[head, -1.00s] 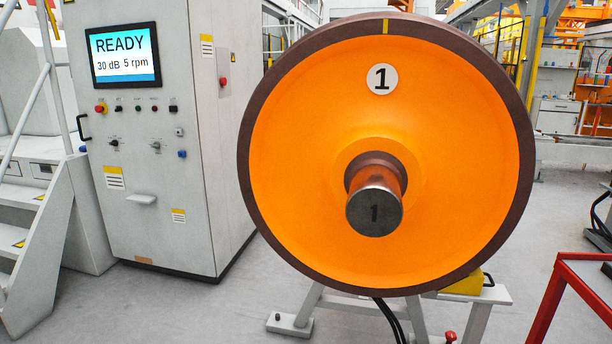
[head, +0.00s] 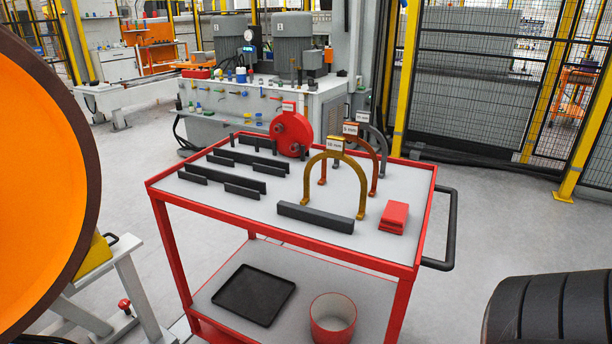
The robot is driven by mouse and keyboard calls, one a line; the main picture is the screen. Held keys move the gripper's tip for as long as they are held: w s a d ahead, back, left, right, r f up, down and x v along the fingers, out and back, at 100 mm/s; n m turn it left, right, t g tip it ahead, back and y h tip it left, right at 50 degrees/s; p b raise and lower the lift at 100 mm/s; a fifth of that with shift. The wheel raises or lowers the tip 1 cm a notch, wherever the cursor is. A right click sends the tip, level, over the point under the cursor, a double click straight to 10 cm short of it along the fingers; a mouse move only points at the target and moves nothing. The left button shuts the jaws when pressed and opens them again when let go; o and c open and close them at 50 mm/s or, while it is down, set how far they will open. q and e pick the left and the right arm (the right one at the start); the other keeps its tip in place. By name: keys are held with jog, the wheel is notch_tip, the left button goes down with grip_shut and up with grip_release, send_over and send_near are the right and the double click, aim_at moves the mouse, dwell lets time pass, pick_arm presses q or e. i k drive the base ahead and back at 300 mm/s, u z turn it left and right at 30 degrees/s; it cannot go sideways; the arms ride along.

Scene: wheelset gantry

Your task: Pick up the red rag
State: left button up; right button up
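The red rag (head: 394,217) appears as a small folded red stack. It lies on the grey top of the red cart (head: 290,237), near the right front corner. It sits right of a long dark bar and close to the cart's right rim. Nothing covers it. Neither of my grippers shows in the head view.
On the cart top stand arch gauges, a gold one (head: 310,180) nearest, a red disc (head: 291,134) and several dark bars (head: 315,217). A black handle (head: 447,230) juts from the cart's right. The orange wheel (head: 30,190) is at left, black rings (head: 560,308) at lower right.

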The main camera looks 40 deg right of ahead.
aim_at(393, 219)
jog(key=z, duration=2)
jog(key=k, duration=1.1)
jog(key=z, duration=1.15)
jog(key=i, duration=1.1)
jog(key=u, duration=0.3)
